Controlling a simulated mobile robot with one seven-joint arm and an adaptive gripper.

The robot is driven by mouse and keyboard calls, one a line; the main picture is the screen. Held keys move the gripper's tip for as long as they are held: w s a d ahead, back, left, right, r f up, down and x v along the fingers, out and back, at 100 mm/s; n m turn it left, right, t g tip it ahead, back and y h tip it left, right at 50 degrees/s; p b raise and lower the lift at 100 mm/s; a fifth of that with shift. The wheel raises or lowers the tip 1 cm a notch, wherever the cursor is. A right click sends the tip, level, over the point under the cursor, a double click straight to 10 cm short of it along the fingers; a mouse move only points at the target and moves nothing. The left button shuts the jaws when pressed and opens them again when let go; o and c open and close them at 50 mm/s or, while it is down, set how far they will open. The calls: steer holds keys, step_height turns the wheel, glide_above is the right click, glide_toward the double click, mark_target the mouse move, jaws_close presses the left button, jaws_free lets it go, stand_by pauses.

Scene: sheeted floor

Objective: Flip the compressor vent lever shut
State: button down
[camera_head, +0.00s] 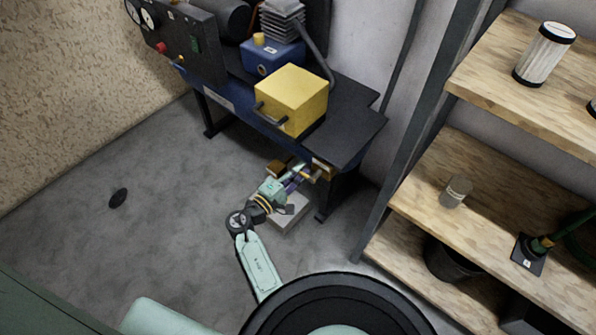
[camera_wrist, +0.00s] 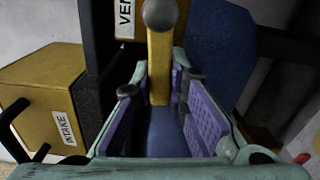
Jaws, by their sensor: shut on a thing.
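The compressor vent lever (camera_wrist: 160,66) is a yellow bar with a grey ball knob (camera_wrist: 160,14). In the wrist view it stands upright between the purple-padded fingers of my gripper (camera_wrist: 163,88). My gripper is shut on the lever, with the knob showing beyond the fingertips. A white label reading "VEN" (camera_wrist: 125,18) is partly cut off behind it. In the head view my gripper (camera_head: 301,179) is under the right end of the dark compressor bench (camera_head: 345,130). The lever is small there and its exact angle is hard to tell.
A yellow box (camera_head: 291,97) with a black handle sits on the bench. A yellow intake box (camera_wrist: 40,95) is left of my gripper in the wrist view. A bench leg (camera_head: 337,197) stands close right. Wooden shelves (camera_head: 420,190) stand further right; the floor at left is mostly clear.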

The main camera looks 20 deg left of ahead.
steer(key=shift+m+b, duration=0.6)
steer(key=shift+b, duration=0.25)
steer(key=shift+r, duration=0.35)
steer(key=c, duration=1.6)
jaws_free()
steer(key=shift+o, duration=0.2)
steer(key=v, duration=1.2)
